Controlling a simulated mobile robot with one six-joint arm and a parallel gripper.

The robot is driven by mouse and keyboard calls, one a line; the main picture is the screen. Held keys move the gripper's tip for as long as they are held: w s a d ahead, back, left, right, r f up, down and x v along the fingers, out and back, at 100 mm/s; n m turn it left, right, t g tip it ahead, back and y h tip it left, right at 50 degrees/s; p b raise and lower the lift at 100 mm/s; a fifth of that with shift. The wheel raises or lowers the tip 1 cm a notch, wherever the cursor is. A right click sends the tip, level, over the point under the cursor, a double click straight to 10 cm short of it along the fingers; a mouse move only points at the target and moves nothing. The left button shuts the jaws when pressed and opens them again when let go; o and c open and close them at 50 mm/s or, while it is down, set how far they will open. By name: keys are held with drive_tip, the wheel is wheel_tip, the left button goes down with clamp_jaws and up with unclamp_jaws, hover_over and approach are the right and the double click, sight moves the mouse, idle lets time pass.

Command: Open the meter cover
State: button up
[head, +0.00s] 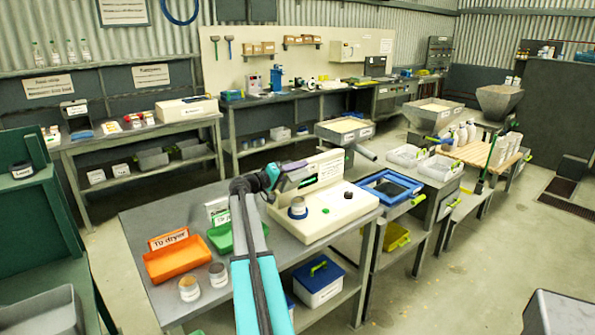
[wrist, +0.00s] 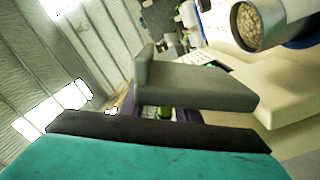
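A cream meter (head: 345,215) with an upright labelled back panel stands on the near grey table. A cup of grain (head: 298,205) sits on its left part in a blue ring. The cup also shows at the top right of the wrist view (wrist: 262,25). My gripper (head: 292,178) is at the left of the back panel, above and behind the cup. In the wrist view a grey angled piece (wrist: 195,85) lies just beyond a dark bar. I cannot tell whether it is a finger or the cover. The cover is not clearly distinguishable, and contact is unclear.
An orange tray (head: 180,260), a green tray (head: 222,237) and two small jars (head: 189,289) are left of my arm on the same table. A blue-framed tray (head: 390,187) is to the right. Open floor lies at the right front.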

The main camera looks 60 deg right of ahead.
drive_tip(key=b+v, duration=0.2)
drive_tip(key=v, duration=1.1)
drive_tip(key=shift+a, duration=0.3)
